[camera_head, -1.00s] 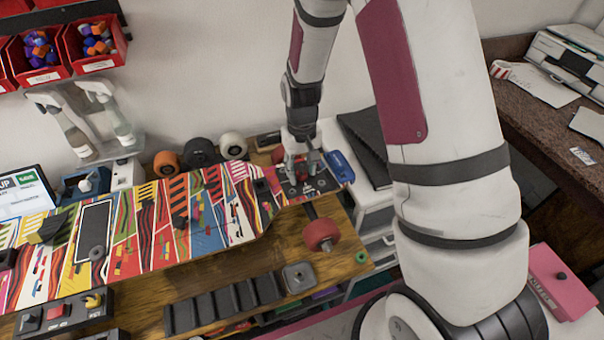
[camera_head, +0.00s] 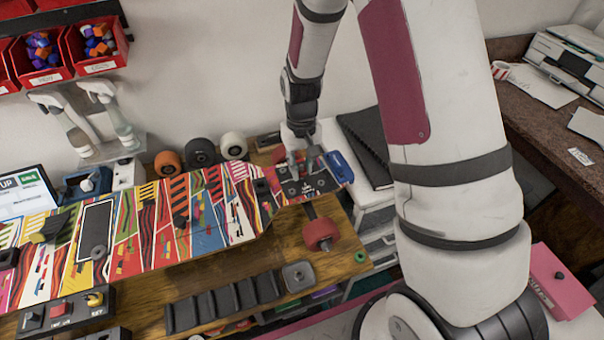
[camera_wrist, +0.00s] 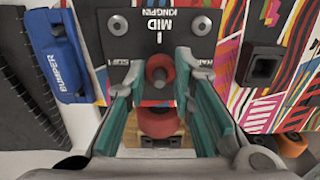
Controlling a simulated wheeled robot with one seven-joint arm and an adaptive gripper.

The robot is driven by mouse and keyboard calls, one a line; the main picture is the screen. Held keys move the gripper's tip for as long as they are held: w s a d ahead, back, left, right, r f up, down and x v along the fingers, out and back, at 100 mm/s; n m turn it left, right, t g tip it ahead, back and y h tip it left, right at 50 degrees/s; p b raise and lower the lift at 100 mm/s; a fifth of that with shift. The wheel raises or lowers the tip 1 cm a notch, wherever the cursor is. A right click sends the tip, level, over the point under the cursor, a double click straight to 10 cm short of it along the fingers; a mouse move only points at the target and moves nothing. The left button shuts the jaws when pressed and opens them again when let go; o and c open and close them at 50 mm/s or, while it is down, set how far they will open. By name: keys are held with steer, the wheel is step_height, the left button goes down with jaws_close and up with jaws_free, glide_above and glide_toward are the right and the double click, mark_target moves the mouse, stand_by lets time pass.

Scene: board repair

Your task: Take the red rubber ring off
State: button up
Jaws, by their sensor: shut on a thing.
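The red rubber ring (camera_wrist: 160,67) shows in the wrist view between my fingertips, around the grey end of a pin. My gripper (camera_wrist: 160,80) has teal fingers, one on each side of the ring, shut on it. Whether the ring is still seated on the pin or clear of its base is hard to tell. A dark plate (camera_wrist: 150,28) marked "MID KINGPIN" lies beside it. In the head view my gripper (camera_head: 298,168) is at the right end of the colourful skateboard deck (camera_head: 205,225), and the ring is mostly hidden there.
A red wheel (camera_head: 320,234) sticks out in front of the deck, and another red wheel (camera_wrist: 160,122) shows below the fingers in the wrist view. A blue bumper part (camera_head: 340,166) lies close to my gripper's right. Loose wheels (camera_head: 201,152) stand behind the deck.

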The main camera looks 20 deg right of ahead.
steer(key=shift+r+p, duration=0.85)
steer(key=shift+r, duration=1.4)
steer(key=shift+r, duration=0.1)
step_height(320, 180, up, 7)
steer(key=p, duration=0.2)
